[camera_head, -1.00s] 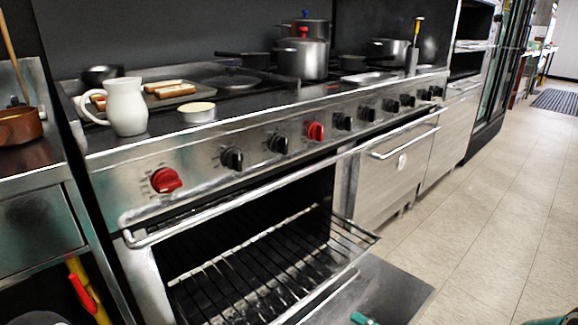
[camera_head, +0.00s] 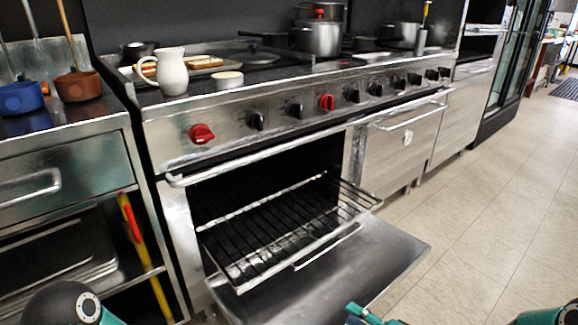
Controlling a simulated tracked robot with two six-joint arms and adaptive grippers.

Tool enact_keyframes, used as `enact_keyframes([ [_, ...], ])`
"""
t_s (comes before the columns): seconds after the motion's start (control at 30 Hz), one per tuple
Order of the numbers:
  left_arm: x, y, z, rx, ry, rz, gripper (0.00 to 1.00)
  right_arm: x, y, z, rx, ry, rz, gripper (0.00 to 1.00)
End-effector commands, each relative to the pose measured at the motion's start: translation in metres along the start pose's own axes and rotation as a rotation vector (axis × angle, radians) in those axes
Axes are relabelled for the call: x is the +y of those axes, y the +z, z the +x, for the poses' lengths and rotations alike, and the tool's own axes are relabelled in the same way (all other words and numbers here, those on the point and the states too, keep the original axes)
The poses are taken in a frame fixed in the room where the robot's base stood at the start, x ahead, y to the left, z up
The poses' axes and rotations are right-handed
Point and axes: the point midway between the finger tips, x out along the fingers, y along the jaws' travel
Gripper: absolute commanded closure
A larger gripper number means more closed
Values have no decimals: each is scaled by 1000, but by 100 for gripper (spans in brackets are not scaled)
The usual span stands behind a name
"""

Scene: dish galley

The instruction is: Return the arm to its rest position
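A small teal and dark tip of my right gripper (camera_head: 372,316) shows at the bottom edge, in front of the lowered oven door (camera_head: 375,268). Most of it is cut off, so its opening and anything in it cannot be made out. It appears apart from the oven. A dark, round joint of my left arm with a teal part shows at the bottom left; the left gripper itself is out of view.
The oven is open, its wire rack (camera_head: 290,232) pulled partly out. A white jug (camera_head: 172,72) and pots (camera_head: 318,39) stand on the range. A drawer counter (camera_head: 60,170) is at left. Tiled floor (camera_head: 490,190) at right is clear.

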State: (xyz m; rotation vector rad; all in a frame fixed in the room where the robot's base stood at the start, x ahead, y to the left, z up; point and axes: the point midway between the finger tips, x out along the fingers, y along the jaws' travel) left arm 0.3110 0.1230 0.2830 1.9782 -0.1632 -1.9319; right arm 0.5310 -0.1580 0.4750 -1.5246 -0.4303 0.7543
Motion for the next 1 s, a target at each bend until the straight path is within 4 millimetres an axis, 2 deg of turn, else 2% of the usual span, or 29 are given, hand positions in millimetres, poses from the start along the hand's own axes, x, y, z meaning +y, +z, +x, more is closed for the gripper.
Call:
enact_keyframes([
  [0.03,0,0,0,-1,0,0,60,4,13,8,-19,9,24,65],
  [0.2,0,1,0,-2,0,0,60,33,40,25,-3,113,87,65],
  [0.37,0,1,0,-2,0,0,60,74,63,28,18,272,64,65],
  [0.43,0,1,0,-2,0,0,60,97,76,24,17,369,32,65],
  [0.57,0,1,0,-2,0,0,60,150,108,0,-31,611,-63,65],
  [0.7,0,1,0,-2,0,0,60,192,137,-40,-148,841,-174,65],
  [0.8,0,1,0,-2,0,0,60,209,152,-66,-243,945,-234,65],
  [1.0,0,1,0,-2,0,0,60,220,170,-93,-436,1018,-382,65],
])
